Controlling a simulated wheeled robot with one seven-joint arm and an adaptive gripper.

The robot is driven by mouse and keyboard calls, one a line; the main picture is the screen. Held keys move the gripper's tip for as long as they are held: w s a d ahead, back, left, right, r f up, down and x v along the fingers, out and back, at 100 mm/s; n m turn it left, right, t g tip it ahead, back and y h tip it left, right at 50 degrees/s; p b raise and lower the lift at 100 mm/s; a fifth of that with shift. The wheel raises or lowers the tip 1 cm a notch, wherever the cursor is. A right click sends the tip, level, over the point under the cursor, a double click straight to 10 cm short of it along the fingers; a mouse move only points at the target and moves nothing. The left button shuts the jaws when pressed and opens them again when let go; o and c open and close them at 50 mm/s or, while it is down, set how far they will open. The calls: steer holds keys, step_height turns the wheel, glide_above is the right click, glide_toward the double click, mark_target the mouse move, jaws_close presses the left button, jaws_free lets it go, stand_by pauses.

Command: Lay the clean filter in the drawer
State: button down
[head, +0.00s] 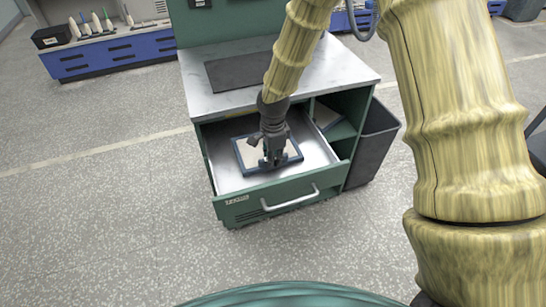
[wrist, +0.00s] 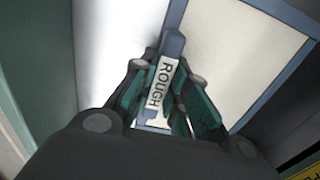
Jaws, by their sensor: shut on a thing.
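A filter with a blue frame and pale cream panel (head: 247,154) appears flat in the open drawer (head: 226,180). The wrist view shows its panel (wrist: 245,60) to the right of my fingers. My gripper (head: 272,160) is over the filter, its fingers shut on a blue frame bar or tab bearing a white label (wrist: 161,84) that reads "ROUGH". My fingers (wrist: 168,105) hide part of that bar. I cannot tell whether the filter touches the drawer floor.
The green cabinet has a metal top with a dark mat (head: 240,70). Another blue-edged panel (head: 326,117) leans in its side shelf. A dark grey bin (head: 372,145) stands to the right. The drawer's front wall and handle (head: 291,200) stick out over clear floor.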

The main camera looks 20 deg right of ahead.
steer(key=c, duration=1.4)
jaws_free()
steer(key=shift+r, duration=0.15)
step_height(320, 180, up, 12)
steer(key=shift+f+b, duration=0.15)
steer(key=shift+b, duration=0.25)
